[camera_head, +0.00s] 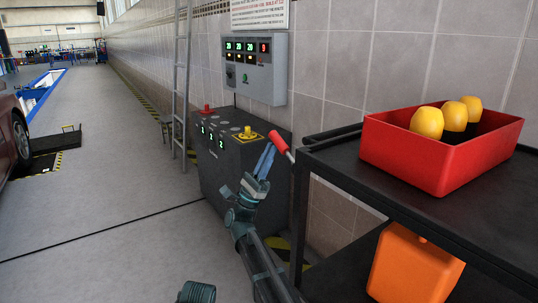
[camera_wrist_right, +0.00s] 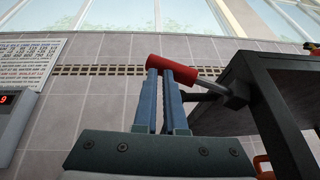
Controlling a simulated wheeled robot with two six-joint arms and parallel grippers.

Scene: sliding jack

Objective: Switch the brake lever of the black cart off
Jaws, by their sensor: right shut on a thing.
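The black cart (camera_head: 335,175) stands at the right, close to the tiled wall. Its brake lever has a red handle (camera_head: 279,144) on a thin metal rod and sticks out to the left from the cart's corner. In the right wrist view the red handle (camera_wrist_right: 172,64) lies across the fingertips, with the rod running right to the black cart (camera_wrist_right: 245,85). My right gripper (camera_head: 266,157) reaches up to the handle, and its blue fingers (camera_wrist_right: 166,80) are shut on it. The fingertips hide part of the handle's underside.
A red bin (camera_head: 400,150) with yellow-topped items sits on the cart's top, and an orange container (camera_head: 410,265) is on the lower shelf. A dark control cabinet (camera_head: 225,180) stands behind my right gripper. A grey panel (camera_head: 255,65) hangs above.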

